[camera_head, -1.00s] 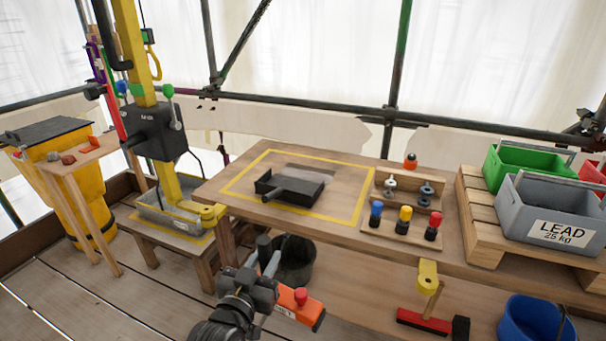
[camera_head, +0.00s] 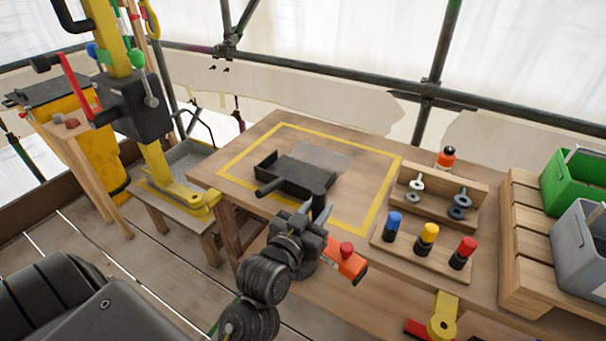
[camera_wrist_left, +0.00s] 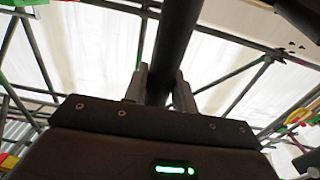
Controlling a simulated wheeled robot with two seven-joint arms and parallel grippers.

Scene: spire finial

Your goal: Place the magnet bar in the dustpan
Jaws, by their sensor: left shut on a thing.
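The dustpan (camera_head: 298,176) is a black tray with a short dark handle, lying on the table inside a yellow outlined square. My left gripper (camera_head: 315,214) is shut on the dark handle of the magnet bar (camera_head: 343,263). The bar's orange end, with a red knob, hangs down to the right of the gripper, in front of the table's near edge. The handle's upper end overlaps the dustpan's right side in the picture; its height is hard to judge. In the left wrist view, the dark handle (camera_wrist_left: 172,45) stands between the two fingers. My right gripper is not in view.
Right of the square, a wooden rack (camera_head: 430,240) holds blue, yellow and red capped pegs and metal rings. An orange-topped bottle (camera_head: 446,158) stands behind it. Green (camera_head: 578,180) and grey bins stand far right. A yellow post with a black box (camera_head: 135,105) rises left.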

